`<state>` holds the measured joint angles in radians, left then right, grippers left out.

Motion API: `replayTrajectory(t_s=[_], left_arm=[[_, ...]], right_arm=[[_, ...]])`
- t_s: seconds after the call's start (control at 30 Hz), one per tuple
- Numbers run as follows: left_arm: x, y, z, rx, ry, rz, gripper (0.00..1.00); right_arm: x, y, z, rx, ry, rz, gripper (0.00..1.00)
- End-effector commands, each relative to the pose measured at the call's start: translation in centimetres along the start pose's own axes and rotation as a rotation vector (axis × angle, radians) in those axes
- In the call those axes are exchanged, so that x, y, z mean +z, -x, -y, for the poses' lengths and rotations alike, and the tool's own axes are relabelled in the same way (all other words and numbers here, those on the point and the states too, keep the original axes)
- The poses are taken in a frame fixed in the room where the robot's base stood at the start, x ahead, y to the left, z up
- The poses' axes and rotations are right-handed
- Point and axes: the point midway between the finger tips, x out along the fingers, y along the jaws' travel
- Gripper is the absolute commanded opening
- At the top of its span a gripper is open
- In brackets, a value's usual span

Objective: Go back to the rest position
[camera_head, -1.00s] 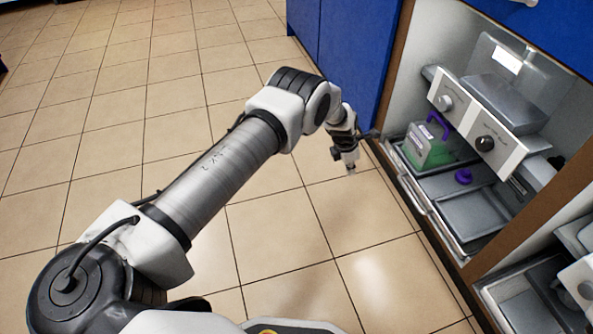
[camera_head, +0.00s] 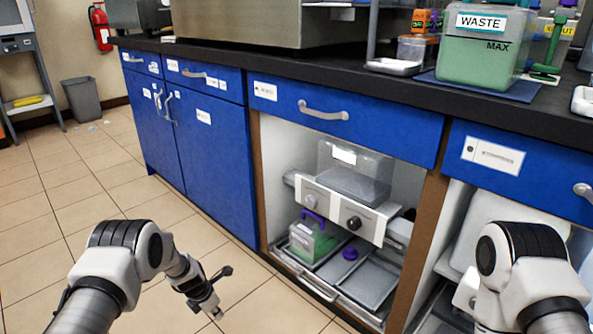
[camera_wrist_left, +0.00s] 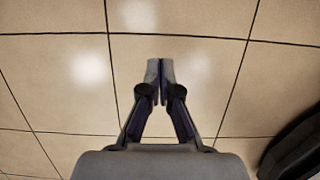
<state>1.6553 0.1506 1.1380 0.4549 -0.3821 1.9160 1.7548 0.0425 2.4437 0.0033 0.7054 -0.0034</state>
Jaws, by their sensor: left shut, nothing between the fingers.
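My left gripper (camera_head: 216,314) hangs low over the tiled floor, in front of the open cabinet bay and apart from it. In the left wrist view its fingers (camera_wrist_left: 160,72) are closed together with nothing between them, and only floor tiles show beyond. My right arm shows at the lower right of the head view, in front of the right-hand bay. Its gripper is not visible.
The open bay holds a unit with two knobs (camera_head: 341,209), a green-filled container (camera_head: 306,243) and a sliding tray (camera_head: 368,284). Blue cabinets (camera_head: 213,150) stand left of it. A waste container (camera_head: 484,58) stands on the black counter.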

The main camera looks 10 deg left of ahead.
Motion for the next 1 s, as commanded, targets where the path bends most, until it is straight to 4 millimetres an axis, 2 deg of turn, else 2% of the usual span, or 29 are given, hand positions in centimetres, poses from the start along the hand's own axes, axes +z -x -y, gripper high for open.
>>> replayTrajectory(t_s=[0.03, 0.07, 0.17, 0.27, 0.37, 0.4, 0.47, 0.5, 0.6, 0.7, 0.8, 0.97, 1.0], left_arm=[[0.7, 1.3, -0.2, 0.005, -0.003, 0.007, 0.00], [1.6, 2.7, 0.0, 0.007, -0.012, 0.012, 0.00], [-1.8, 2.7, 4.8, -0.073, -0.032, -0.078, 0.00], [-6.8, 3.5, 9.7, -0.119, -0.157, -0.176, 0.00], [-12.8, 5.2, 14.8, -0.172, -0.442, -0.256, 0.00], [-15.2, 6.3, 16.9, -0.199, -0.594, -0.278, 0.00], [-18.8, 8.3, 20.0, -0.249, -0.850, -0.295, 0.00], [-20.9, 9.7, 21.9, -0.284, -1.033, -0.293, 0.00], [-24.5, 12.7, 25.5, -0.353, -1.441, -0.253, 0.00], [-26.3, 14.7, 27.7, -0.386, -1.767, -0.192, 0.00], [-26.7, 16.0, 28.7, -0.376, -2.046, -0.134, 0.00], [-25.1, 15.7, 27.7, -0.289, -2.440, -0.099, 0.00], [-24.4, 18.6, 27.7, -0.292, -2.434, -0.099, 0.00]], right_arm=[[0.8, 1.1, 0.1, -0.002, -0.002, 0.022, 0.40], [0.7, 2.0, 0.1, -0.002, -0.001, 0.019, 0.40], [0.5, 3.0, 0.1, -0.002, -0.001, 0.014, 0.40], [0.5, 4.2, 0.1, -0.001, -0.001, 0.016, 0.40], [0.5, 5.3, 0.1, -0.001, 0.000, 0.016, 0.40], [0.5, 5.7, 0.1, -0.001, 0.000, 0.016, 0.40], [0.5, 6.2, 0.1, -0.001, 0.001, 0.016, 0.40], [0.5, 6.4, 0.1, -0.001, 0.001, 0.016, 0.40], [0.5, 6.6, 0.1, -0.001, 0.001, 0.016, 0.40], [0.5, 6.4, 0.1, -0.002, 0.001, 0.017, 0.40], [0.5, 6.4, 0.1, -0.002, 0.002, 0.017, 0.40], [0.5, 6.4, 0.1, -0.002, 0.002, 0.017, 0.40], [0.5, 9.2, 0.1, -0.001, 0.002, 0.019, 0.40]])
